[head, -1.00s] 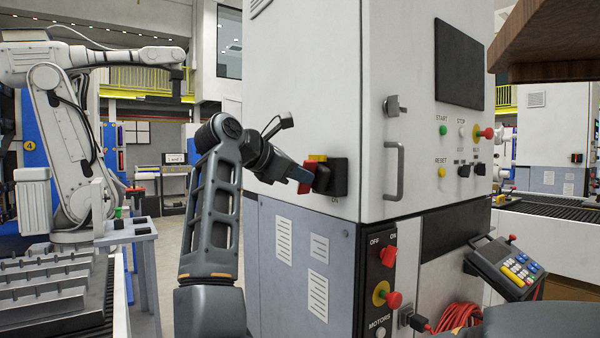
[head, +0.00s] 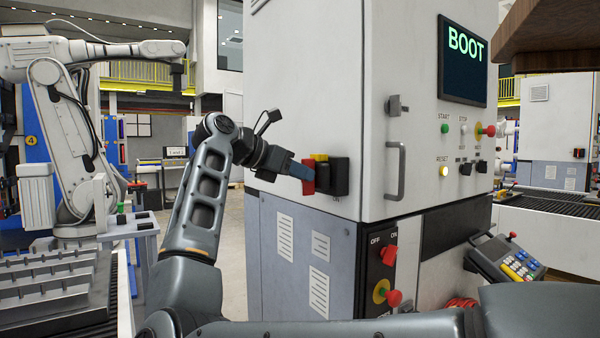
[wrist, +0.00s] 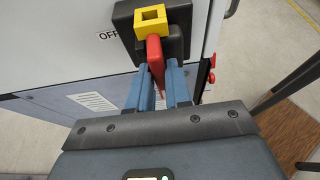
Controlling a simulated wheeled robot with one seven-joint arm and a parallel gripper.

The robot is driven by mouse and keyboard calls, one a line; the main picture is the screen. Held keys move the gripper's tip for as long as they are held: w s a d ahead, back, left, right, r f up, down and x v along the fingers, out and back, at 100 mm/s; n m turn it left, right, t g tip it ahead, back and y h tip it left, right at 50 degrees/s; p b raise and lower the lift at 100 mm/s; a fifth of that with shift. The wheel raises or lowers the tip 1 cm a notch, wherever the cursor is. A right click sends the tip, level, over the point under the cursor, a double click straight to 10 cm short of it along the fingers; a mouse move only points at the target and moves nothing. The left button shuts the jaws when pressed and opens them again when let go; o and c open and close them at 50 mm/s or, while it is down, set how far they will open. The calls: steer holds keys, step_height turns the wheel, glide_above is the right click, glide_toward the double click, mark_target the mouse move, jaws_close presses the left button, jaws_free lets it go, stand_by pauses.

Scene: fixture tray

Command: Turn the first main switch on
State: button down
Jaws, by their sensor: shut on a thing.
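The main switch (head: 340,176) is a black box with a yellow top and a red handle, mounted on the side wall of the white cabinet (head: 310,100). In the wrist view the red handle (wrist: 155,55) sits between the two blue fingers of my gripper (wrist: 165,75), which is shut on it. An "OFF" label shows left of the switch in the wrist view. In the head view my gripper (head: 304,172) reaches the handle from the left and partly hides it. The cabinet screen (head: 462,62) reads "BOOT" in green.
The cabinet front has a door handle (head: 395,170), buttons with a lit yellow reset lamp (head: 443,171), and a red OFF/ON knob (head: 388,255). A keypad pendant (head: 508,262) hangs at the right. A white robot arm (head: 65,120) stands at the left.

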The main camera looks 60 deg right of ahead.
steer(key=shift+r, duration=0.1)
steer(key=c, duration=1.1)
jaws_free()
steer(key=shift+c, duration=0.2)
steer(key=b+v, duration=0.1)
steer(key=v, duration=0.6)
steer(key=shift+w+a, duration=0.2)
steer(key=shift+a, duration=0.1)
